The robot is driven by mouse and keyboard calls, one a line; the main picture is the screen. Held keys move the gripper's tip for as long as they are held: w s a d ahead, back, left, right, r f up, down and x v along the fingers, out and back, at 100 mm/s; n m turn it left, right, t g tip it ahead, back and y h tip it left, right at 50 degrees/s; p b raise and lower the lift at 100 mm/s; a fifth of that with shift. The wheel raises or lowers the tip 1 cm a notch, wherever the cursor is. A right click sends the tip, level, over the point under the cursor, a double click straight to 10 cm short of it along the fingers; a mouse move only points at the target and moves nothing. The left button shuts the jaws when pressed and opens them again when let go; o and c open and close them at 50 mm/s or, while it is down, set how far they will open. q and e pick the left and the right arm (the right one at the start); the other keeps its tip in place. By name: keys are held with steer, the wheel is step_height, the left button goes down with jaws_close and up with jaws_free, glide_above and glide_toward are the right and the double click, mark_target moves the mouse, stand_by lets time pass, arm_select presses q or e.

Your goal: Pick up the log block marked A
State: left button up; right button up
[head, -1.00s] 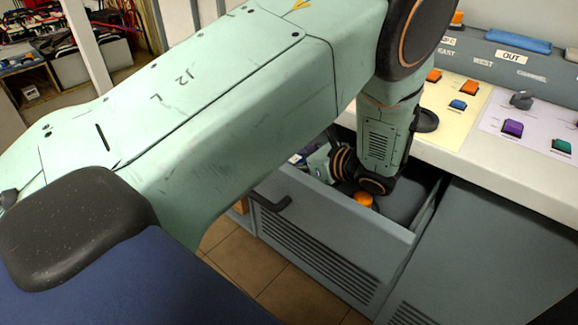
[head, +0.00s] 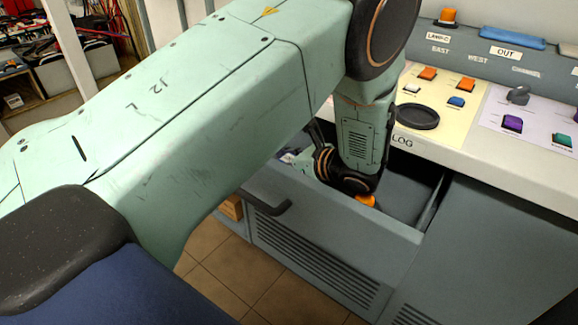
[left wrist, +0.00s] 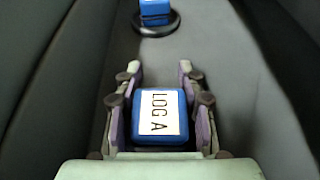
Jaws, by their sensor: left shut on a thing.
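The log block marked A (left wrist: 160,116) is a blue block with a white "LOG A" label, seen in the left wrist view. My left gripper (left wrist: 159,105) has a finger on each side of it and is shut on it. They are inside an open grey drawer (head: 340,222) under the console in the head view. There, my arm reaches down into the drawer and hides the block and fingertips. A second blue block (left wrist: 155,10) stands at a black ring farther along in the left wrist view; its marking cannot be read. My right gripper is not in view.
The drawer walls rise close on both sides of my gripper. An orange thing (head: 366,201) shows beside my wrist. On the console top are a black round pad (head: 417,117) by a "LOG" label, coloured buttons and a dark knob (head: 518,95).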

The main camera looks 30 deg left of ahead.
arm_select(q)
steer(key=shift+s+r, duration=0.1)
steer(key=shift+c, duration=1.4)
steer(key=c, duration=0.4)
